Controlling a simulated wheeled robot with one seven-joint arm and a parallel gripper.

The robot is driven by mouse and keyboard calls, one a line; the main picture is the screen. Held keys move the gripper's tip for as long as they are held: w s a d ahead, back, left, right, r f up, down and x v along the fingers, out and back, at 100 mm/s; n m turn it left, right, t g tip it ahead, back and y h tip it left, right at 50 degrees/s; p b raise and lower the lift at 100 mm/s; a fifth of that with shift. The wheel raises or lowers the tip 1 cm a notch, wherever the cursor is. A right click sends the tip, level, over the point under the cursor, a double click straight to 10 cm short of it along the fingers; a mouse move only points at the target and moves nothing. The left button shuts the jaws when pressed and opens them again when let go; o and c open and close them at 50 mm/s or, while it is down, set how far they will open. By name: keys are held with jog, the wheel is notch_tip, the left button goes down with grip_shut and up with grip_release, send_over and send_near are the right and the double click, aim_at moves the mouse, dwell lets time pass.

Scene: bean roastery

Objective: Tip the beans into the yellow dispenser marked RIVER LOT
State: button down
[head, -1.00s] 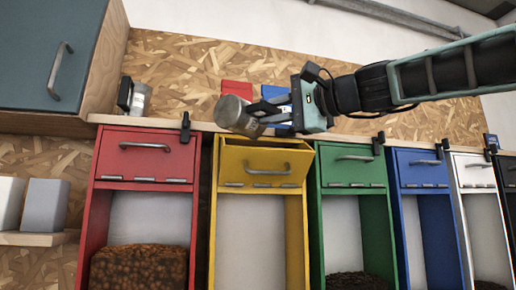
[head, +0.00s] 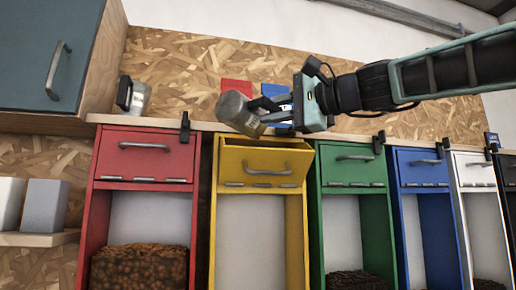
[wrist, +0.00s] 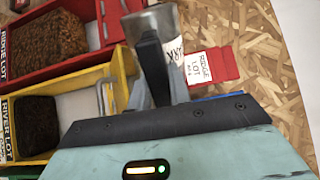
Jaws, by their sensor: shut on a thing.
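The canister (wrist: 157,22) also shows in the wrist view, partly hidden by a finger, with part of a label. The yellow dispenser's top flap (head: 262,168) leans outward, open at its upper edge. In the wrist view the yellow dispenser (wrist: 75,77) carries the label RIVER LOT, and dark beans (wrist: 38,122) lie in its lower part. The canister's contents are hidden, and no falling beans are visible.
A red dispenser (head: 143,158) with brown beans stands left; green (head: 347,165), blue (head: 422,170) and white (head: 474,172) ones stand right, flaps shut. A canister (head: 140,99) stands on the ledge at left. Red (head: 237,87) and blue cards stand behind my gripper.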

jog(key=shift+w+d+r+m+p, duration=0.25)
jog(key=shift+m+p, duration=0.35)
jog(key=shift+m, duration=0.3)
jog(key=shift+w+d+r+m+p, duration=0.15)
jog(key=shift+w+m+p, duration=0.3)
jog(key=shift+m, duration=0.45)
jog(key=shift+w+d+r+m+p, duration=0.2)
jog(key=shift+r+m+p, duration=0.1)
jog(key=shift+m+p, duration=0.5)
dwell(3.8)
jog(key=shift+a+f, duration=0.1)
